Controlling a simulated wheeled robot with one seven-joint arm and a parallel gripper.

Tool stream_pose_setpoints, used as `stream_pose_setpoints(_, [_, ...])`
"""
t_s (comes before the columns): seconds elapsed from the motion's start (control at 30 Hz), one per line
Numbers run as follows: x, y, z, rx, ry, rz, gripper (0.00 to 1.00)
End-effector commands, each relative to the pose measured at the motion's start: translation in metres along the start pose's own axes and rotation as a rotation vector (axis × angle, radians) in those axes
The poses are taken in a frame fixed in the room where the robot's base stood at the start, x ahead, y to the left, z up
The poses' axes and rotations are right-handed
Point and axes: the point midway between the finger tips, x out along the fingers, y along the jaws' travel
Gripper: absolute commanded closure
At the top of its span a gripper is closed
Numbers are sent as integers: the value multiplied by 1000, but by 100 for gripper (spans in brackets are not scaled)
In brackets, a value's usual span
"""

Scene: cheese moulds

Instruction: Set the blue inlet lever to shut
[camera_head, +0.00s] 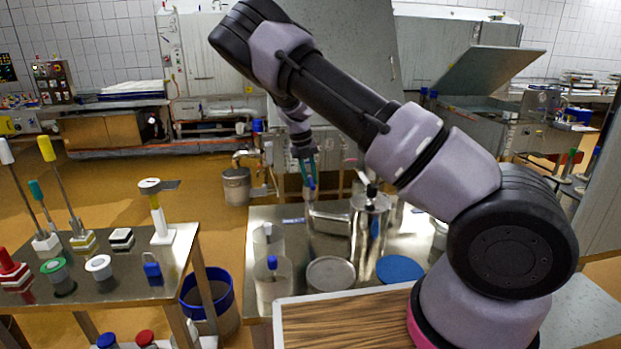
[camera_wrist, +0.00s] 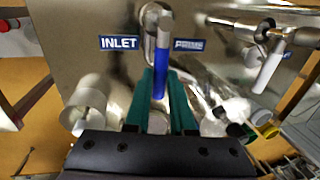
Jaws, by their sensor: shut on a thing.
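The blue inlet lever (camera_wrist: 161,62) is in the wrist view, just right of the blue INLET label (camera_wrist: 118,42). Its metal pivot end (camera_wrist: 156,18) is at the top, and the handle runs down the picture toward me. My gripper (camera_wrist: 160,82) has its teal fingers on both sides of the blue handle, shut on it. I cannot read the lever's set position.
A white-handled lever (camera_wrist: 269,68) is to the right in the wrist view. In the head view, a steel pot (camera_head: 369,225), a grey lid (camera_head: 330,274) and a blue lid (camera_head: 400,270) crowd the metal table (camera_head: 285,212). A side table (camera_head: 120,290) with tools is at left.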

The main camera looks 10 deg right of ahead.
Motion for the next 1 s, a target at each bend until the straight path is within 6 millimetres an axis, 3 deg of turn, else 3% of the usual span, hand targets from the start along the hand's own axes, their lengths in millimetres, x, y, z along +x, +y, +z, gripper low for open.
stream_pose_setpoints(0.3, [0,2,0,2,0,3,100])
stream_pose_setpoints(0.33, [0,2,0,2,0,4,70])
stream_pose_setpoints(0.4, [0,2,0,2,0,3,48])
stream_pose_setpoints(0.77, [-3,1,0,1,0,2,48])
stream_pose_setpoints(1.0, [-41,1,1,1,-3,4,48])
